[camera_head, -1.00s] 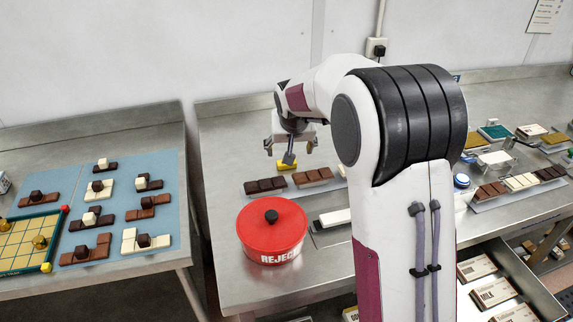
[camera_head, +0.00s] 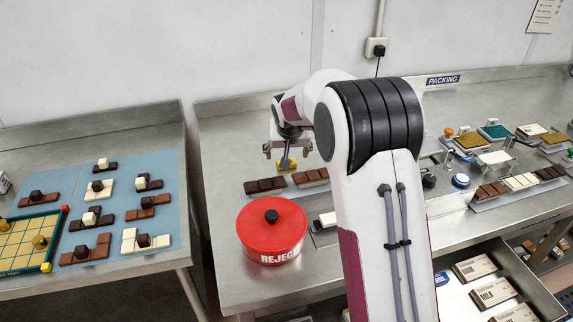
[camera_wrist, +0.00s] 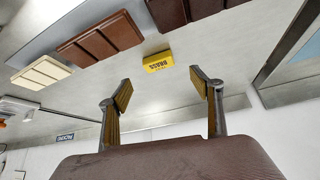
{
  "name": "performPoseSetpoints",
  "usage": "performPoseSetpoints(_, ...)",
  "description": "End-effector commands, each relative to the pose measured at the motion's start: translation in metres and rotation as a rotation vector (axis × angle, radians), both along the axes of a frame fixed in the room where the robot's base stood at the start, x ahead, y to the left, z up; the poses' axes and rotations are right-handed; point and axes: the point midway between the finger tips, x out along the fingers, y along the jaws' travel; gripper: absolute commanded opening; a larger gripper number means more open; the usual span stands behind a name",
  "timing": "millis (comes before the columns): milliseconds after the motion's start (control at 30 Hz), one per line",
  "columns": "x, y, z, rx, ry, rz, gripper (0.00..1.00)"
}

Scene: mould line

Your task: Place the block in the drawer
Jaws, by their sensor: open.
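A yellow block (camera_head: 287,163) lies on the steel bench. It also shows in the wrist view, a yellow block with dark lettering (camera_wrist: 158,63), centred beyond my fingertips. My gripper (camera_head: 288,150) is above the block, fingers apart. In the wrist view the open fingers (camera_wrist: 162,88) have nothing between them and the block is clear of both. An open drawer (camera_head: 541,283) is at the lower right under the bench, with several labelled cartons inside. My arm hides part of its left side.
Dark and milk chocolate bars (camera_head: 265,185) lie just in front of the block. A red lidded reject tub (camera_head: 272,236) stands nearer on the bench. Trays and a blue button (camera_head: 461,181) are at right. A separate table with blue mats (camera_head: 165,172) is at left.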

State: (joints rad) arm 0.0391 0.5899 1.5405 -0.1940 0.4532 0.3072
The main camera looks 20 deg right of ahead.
Motion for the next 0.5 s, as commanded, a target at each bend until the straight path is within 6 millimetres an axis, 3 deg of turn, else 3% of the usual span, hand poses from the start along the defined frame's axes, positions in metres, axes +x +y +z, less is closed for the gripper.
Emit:
performPoseSetpoints(200,0.0069,-0.0016,-0.012,0.0,0.0,0.0,0.65)
performPoseSetpoints(500,0.0077,-0.0017,-0.013,0.0,0.0,0.0,0.65)
